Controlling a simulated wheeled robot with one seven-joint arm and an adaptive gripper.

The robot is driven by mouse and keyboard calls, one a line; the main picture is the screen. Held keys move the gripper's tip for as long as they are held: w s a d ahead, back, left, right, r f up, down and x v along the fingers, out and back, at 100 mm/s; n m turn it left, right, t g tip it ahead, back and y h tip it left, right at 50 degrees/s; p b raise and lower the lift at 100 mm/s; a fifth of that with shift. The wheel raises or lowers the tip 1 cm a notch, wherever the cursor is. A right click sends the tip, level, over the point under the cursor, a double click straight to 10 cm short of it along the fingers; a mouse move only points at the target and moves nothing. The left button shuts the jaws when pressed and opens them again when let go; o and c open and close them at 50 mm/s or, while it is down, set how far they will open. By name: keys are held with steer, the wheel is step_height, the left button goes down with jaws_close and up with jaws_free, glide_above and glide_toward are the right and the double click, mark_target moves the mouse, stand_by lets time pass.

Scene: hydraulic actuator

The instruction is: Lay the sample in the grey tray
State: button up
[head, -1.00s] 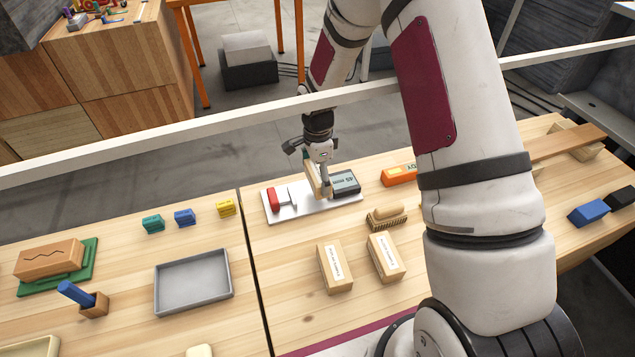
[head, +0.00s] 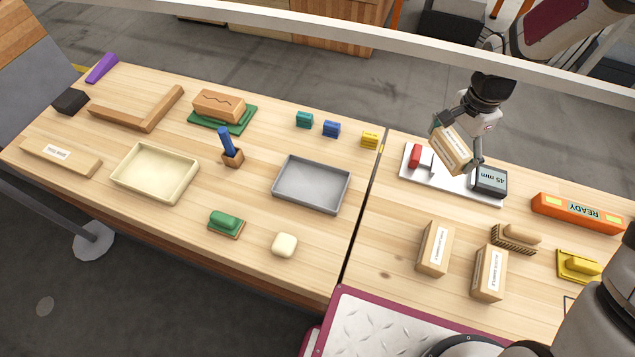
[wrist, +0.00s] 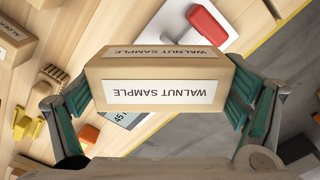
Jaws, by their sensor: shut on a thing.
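A wooden block labelled "WALNUT SAMPLE" (wrist: 165,75) is between the fingers of my gripper (wrist: 160,105) in the wrist view. In the head view my gripper (head: 457,148) holds this sample (head: 452,150) tilted, above a white board with a red part and a grey "45 mm" display. My gripper is shut on it. The empty grey tray (head: 283,199) lies on the table left of the gripper, just left of the gap between the two table tops.
Two more labelled wooden blocks (head: 435,248) stand on the right table, with a brush (head: 515,238) beside them. A cream tray (head: 122,176), a white rounded block (head: 284,244) and small coloured blocks (head: 331,128) are on the left table. An orange "READY" box (head: 577,213) is at right.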

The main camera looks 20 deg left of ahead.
steer(key=s+a+f+n, duration=0.1)
steer(key=s+a+n, duration=0.5)
steer(key=n, duration=0.5)
steer(key=s+a+f+n+b, duration=0.1)
steer(key=s+a+n, duration=0.5)
steer(key=n, duration=0.5)
steer(key=s+a+f+n+b, duration=0.1)
steer(key=s+a+n, duration=0.5)
steer(key=n, duration=0.5)
steer(key=shift+s+a+f+n, duration=0.2)
steer(key=shift+s+a+n, duration=0.1)
steer(key=shift+s, duration=0.1)
steer(key=s+a+n, duration=0.1)
steer(key=s+n, duration=0.1)
steer(key=n, duration=0.2)
steer(key=s+a+n, duration=0.1)
steer(key=s+n, duration=0.2)
steer(key=n, duration=0.1)
steer(key=s+n, duration=0.3)
steer(key=n, duration=0.1)
steer(key=shift+a+f, duration=0.25)
steer(key=shift+a, duration=0.3)
glide_above(312, 185)
steer(key=shift+f, duration=0.75)
steer(key=shift+f+b, duration=0.35)
steer(key=shift+f, duration=1.4)
steer(key=shift+f, duration=0.1)
